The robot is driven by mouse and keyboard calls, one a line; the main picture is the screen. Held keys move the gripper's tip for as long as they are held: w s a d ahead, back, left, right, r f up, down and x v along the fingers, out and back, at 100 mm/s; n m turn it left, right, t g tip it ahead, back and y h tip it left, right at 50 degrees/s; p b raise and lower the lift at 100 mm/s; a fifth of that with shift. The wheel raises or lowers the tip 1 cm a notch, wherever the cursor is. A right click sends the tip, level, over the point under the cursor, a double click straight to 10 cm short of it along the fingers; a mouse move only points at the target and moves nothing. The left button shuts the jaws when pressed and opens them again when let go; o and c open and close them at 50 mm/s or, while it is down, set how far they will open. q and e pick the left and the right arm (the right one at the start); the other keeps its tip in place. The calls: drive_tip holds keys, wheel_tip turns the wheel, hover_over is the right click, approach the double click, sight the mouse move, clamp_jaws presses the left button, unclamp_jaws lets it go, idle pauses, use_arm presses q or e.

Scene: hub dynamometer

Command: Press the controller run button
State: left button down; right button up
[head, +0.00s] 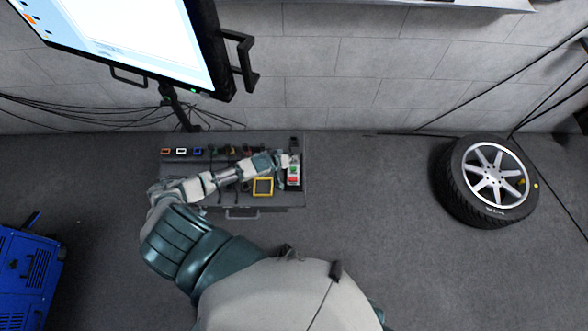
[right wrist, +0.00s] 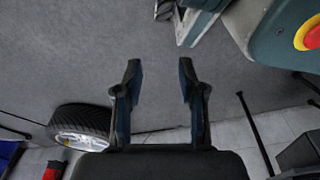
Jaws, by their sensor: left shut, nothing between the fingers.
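The controller (head: 293,183) is a small pale box with a green and a red button, at the right end of the grey bench in the head view. My left gripper (head: 281,164) is shut and empty, at the left side of the controller near its buttons. Whether its fingertips touch the controller is too small to tell. In the right wrist view my right gripper (right wrist: 160,80) is open with nothing between its fingers, above the grey floor and away from the controller. The right gripper does not show in the head view.
The grey bench (head: 225,140) also bears a yellow-framed item (head: 263,195) and a row of small coloured parts. A large monitor (head: 130,40) overhangs at the upper left. A wheel with a tyre (head: 450,185) lies at the right. A blue machine (head: 25,275) stands lower left.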

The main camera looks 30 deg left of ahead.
sight(292, 169)
use_arm(q)
wheel_tip(292, 169, down, 5)
drive_tip(key=b, duration=0.4)
drive_tip(key=shift+f, duration=0.35)
use_arm(e)
drive_tip(key=w+r, duration=0.5)
drive_tip(key=r, duration=0.6)
drive_tip(key=shift+w+a+t, duration=0.2)
drive_tip(key=shift+a+t, duration=0.1)
drive_tip(key=shift+a, duration=0.1)
use_arm(q)
drive_tip(key=shift+f, duration=0.15)
drive_tip(key=shift+f, duration=0.15)
